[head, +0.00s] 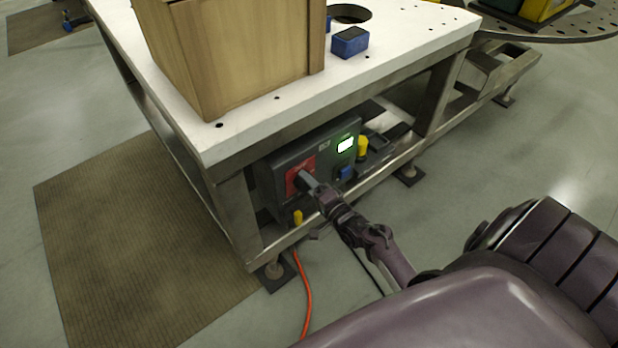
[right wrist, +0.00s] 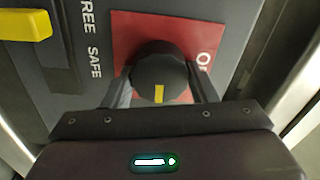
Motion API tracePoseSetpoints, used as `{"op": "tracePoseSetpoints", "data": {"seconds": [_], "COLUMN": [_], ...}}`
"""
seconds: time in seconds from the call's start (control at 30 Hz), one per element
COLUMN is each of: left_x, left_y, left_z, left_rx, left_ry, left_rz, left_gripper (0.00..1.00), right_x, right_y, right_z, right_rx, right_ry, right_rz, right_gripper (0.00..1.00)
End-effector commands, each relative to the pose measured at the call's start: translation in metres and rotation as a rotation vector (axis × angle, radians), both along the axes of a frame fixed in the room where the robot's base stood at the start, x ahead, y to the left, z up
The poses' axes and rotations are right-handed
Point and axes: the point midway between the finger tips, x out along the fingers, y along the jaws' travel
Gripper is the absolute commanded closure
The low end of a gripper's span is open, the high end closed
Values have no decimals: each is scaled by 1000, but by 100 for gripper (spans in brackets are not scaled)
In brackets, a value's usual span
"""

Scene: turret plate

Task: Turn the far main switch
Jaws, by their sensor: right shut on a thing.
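The main switch is a round black knob (right wrist: 158,75) with a yellow pointer mark, on a red plate (right wrist: 135,33). It sits on the dark control box (head: 281,168) under the white table. In the right wrist view the pointer mark faces toward my gripper. My right gripper (right wrist: 162,88) has a finger on each side of the knob and is shut on it. In the head view my right gripper (head: 309,184) reaches the red plate (head: 292,180) and hides most of the knob. Part of the plate's lettering is covered. My left gripper is not in view.
The box also has a lit green display (head: 345,145), a blue part (head: 346,173) and yellow parts (head: 362,146). The white table (head: 240,139) overhangs it, bearing a wooden box (head: 235,55) and a blue block (head: 350,42). An orange cable (head: 304,290) runs along the floor.

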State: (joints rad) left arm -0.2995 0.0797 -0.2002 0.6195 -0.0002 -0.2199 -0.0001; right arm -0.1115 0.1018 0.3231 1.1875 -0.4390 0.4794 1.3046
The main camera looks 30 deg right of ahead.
Motion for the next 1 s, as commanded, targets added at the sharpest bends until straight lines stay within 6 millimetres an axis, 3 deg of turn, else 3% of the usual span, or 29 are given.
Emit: {"op": "tracePoseSetpoints", "data": {"seconds": [0.67,0.7,0.83,1.0], "left_x": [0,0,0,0], "left_y": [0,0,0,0], "left_z": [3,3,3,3], "left_rx": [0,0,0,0], "left_ry": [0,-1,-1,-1], "left_rz": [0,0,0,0], "left_gripper": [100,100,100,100], "right_x": [0,0,0,0], "right_y": [0,0,0,0], "right_z": [-1,-1,-1,0], "right_rx": [61,61,60,59], "right_ry": [6,6,6,5], "right_rz": [0,0,-1,-1], "right_gripper": [71,44,27,26]}}
